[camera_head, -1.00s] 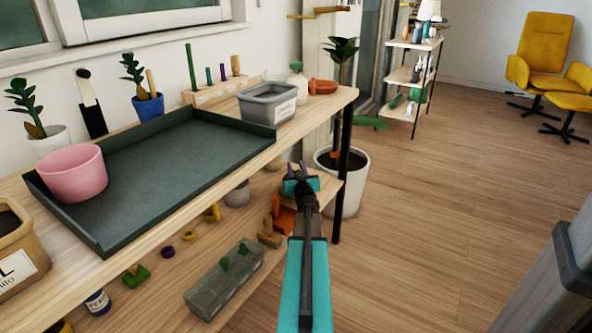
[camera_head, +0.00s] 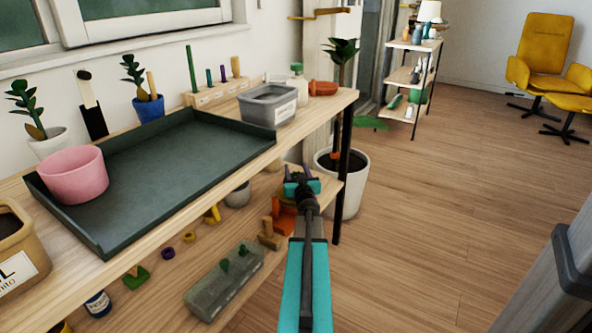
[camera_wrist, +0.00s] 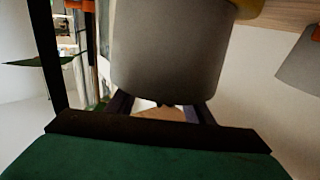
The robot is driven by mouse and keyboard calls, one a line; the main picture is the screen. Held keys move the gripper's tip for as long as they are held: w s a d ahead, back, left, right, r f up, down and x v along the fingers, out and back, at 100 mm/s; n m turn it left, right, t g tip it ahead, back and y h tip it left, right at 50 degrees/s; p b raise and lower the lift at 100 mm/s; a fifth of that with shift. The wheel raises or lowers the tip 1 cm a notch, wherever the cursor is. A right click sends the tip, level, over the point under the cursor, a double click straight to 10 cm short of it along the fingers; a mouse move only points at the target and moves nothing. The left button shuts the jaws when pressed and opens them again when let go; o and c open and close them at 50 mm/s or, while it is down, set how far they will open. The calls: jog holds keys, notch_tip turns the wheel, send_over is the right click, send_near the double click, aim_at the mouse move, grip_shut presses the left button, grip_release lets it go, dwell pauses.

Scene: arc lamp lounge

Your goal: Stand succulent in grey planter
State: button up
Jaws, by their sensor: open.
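A grey rectangular planter (camera_head: 268,108) with a pale label stands at the right end of the shelf top. One succulent (camera_head: 22,100) stands in a white pot at the far left, another (camera_head: 133,72) in a blue pot at the back. Small green plants (camera_head: 240,252) show in a clear-looking box on the lower shelf. My gripper (camera_head: 298,170) is open beside the right end of the lower shelf, below the rectangular planter. In the wrist view a grey pot (camera_wrist: 170,50) is close ahead of the fingers; I cannot tell whether it is between them. No succulent shows there.
A dark tray (camera_head: 150,185) with a pink pot (camera_head: 73,174) fills much of the shelf top. A black leg (camera_head: 343,180) and a white floor pot (camera_head: 350,195) stand near my gripper. Small items lie on the lower shelf.

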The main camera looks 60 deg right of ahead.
jog(key=p+v, duration=0.2)
jog(key=v, duration=0.9)
jog(key=shift+p, duration=0.35)
jog(key=shift+s+a, duration=0.1)
jog(key=shift+s, duration=0.05)
dwell(0.6)
